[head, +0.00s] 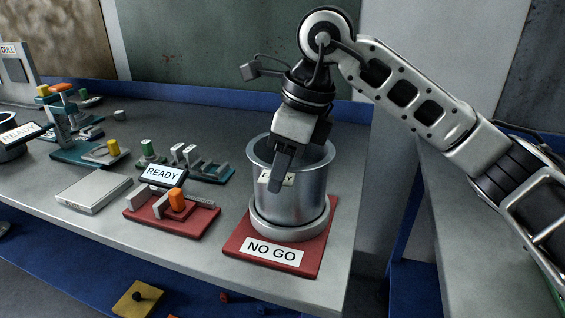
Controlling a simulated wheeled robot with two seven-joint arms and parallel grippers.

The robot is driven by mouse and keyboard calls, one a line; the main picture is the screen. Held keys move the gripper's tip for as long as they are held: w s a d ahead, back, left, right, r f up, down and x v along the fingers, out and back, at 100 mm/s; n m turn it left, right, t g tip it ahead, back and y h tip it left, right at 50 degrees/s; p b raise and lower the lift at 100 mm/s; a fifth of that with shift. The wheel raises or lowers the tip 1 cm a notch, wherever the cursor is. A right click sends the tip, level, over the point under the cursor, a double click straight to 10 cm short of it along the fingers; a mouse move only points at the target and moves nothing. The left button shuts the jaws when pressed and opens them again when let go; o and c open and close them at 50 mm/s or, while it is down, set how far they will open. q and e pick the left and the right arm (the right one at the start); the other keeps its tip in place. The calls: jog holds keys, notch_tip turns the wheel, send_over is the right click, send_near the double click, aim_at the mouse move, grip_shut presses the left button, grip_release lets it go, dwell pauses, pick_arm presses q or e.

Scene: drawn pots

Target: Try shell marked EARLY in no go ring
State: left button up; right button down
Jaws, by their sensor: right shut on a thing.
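A silver metal shell (306,195), open at the top, stands upright at the ring (292,225) on the red NO GO base (231,245). My right gripper (281,178) comes down from above and is shut on the shell's near wall. The shell's lower edge meets the ring, but I cannot tell whether it sits inside the ring or rests on top of it. My left gripper is not in view.
Left of the NO GO base is a red fixture (197,222) with an orange knob, beside a READY sign (163,175). A grey flat box (93,193) and teal fixtures (88,154) stand further left. The bench's right edge is close to the NO GO base.

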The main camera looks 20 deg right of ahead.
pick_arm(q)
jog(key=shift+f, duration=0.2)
pick_arm(e)
jog(key=shift+f, duration=0.35)
jog(key=c, duration=0.7)
grip_release()
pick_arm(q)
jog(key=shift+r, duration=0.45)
pick_arm(e)
jog(key=v, duration=1.6)
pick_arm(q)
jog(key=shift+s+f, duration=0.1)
pick_arm(e)
jog(key=shift+a, duration=0.1)
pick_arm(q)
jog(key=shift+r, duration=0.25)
